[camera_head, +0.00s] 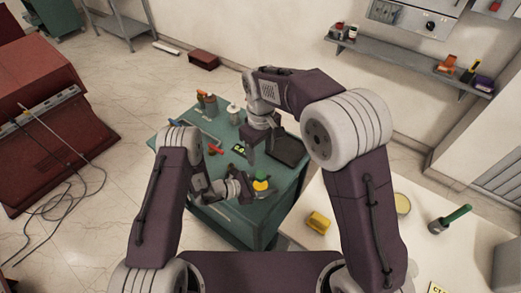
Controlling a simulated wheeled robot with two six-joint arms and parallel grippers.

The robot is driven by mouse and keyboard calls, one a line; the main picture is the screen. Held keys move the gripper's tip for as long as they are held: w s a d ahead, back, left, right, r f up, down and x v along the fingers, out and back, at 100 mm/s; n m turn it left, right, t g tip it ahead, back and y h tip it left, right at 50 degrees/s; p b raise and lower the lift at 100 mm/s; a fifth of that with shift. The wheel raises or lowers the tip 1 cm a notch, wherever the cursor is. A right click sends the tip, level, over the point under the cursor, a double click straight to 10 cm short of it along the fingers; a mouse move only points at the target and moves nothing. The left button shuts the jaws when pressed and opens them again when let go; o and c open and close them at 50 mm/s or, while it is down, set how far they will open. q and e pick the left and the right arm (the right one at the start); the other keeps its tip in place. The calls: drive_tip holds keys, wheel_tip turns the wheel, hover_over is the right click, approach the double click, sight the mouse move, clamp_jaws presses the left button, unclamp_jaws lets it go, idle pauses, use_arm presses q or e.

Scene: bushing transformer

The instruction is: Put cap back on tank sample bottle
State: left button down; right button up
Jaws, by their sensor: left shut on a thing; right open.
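I cannot make out a separate cap, and the bottle's mouth is too small to read.
A white bottle (233,114), orange items (202,96), a red-handled tool (215,149) and a small meter with a lit display (239,149) are on the bench. A dark tray-like object (287,150) lies at right. A pale table (345,245) holds a yellow block (318,222).

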drive_tip(key=shift+r, duration=0.3)
use_arm(q)
drive_tip(key=shift+c, duration=2.4)
unclamp_jaws()
drive_tip(key=b+v, duration=0.2)
drive_tip(key=v, duration=0.6)
drive_tip(key=shift+a, duration=0.1)
drive_tip(key=shift+s+a+r, duration=0.15)
drive_tip(key=shift+a+r, duration=0.1)
drive_tip(key=shift+a, duration=0.15)
use_arm(e)
wheel_tip(320, 180, down, 2)
